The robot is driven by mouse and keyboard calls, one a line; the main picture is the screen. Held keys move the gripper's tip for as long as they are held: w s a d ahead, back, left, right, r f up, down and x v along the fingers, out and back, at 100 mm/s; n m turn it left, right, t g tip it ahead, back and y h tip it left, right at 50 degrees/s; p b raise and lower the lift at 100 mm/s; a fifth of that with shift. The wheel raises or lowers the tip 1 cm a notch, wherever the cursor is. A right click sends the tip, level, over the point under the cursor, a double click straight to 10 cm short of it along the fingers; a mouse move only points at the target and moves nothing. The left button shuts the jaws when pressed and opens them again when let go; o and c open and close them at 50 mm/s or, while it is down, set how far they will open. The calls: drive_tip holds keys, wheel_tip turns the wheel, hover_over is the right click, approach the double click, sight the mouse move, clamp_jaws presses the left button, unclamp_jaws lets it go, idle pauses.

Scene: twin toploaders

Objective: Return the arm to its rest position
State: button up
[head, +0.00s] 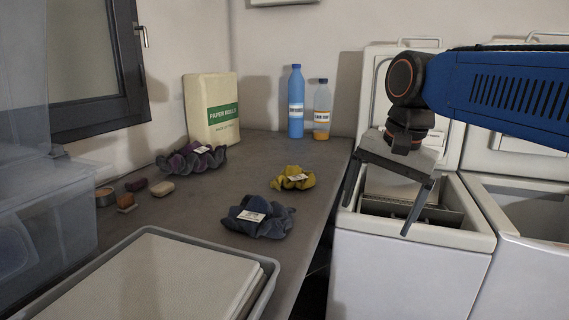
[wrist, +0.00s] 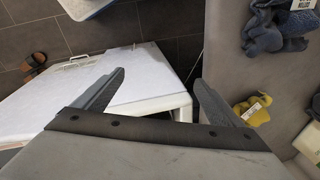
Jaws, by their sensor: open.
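My gripper (head: 380,205) is open and empty. In the head view it hangs from my blue arm, in front of the open top of the left toploader (head: 415,255), fingers pointing down. In the wrist view my gripper (wrist: 160,85) has its two fingers spread wide with nothing between them. A white machine panel (wrist: 110,85) shows behind the left finger there. The right toploader (head: 535,240) is partly covered by my arm.
A grey counter (head: 320,165) holds a dark blue cloth (head: 258,217), yellow cloth (head: 293,178), purple cloth (head: 192,158), blue bottle (head: 296,105), orange-bottomed bottle (head: 321,112), paper bag (head: 211,110), and grey tray (head: 268,285). Clear bins (head: 45,220) stand left.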

drive_tip(key=s+d+f+n+t, duration=0.1)
drive_tip(key=s+d+f+n, duration=0.1)
drive_tip(key=f, duration=0.4)
drive_tip(key=s+d+f+n+t, duration=0.1)
drive_tip(key=s+d+f+n, duration=0.1)
drive_tip(key=s+d+f, duration=0.3)
drive_tip(key=s+d+f+n+t+h, duration=0.1)
drive_tip(key=s+d+f+n, duration=0.2)
drive_tip(key=s+f, duration=0.3)
wheel_tip(320, 180, down, 3)
drive_tip(key=shift+d+r, duration=0.2)
drive_tip(key=shift+s, duration=0.1)
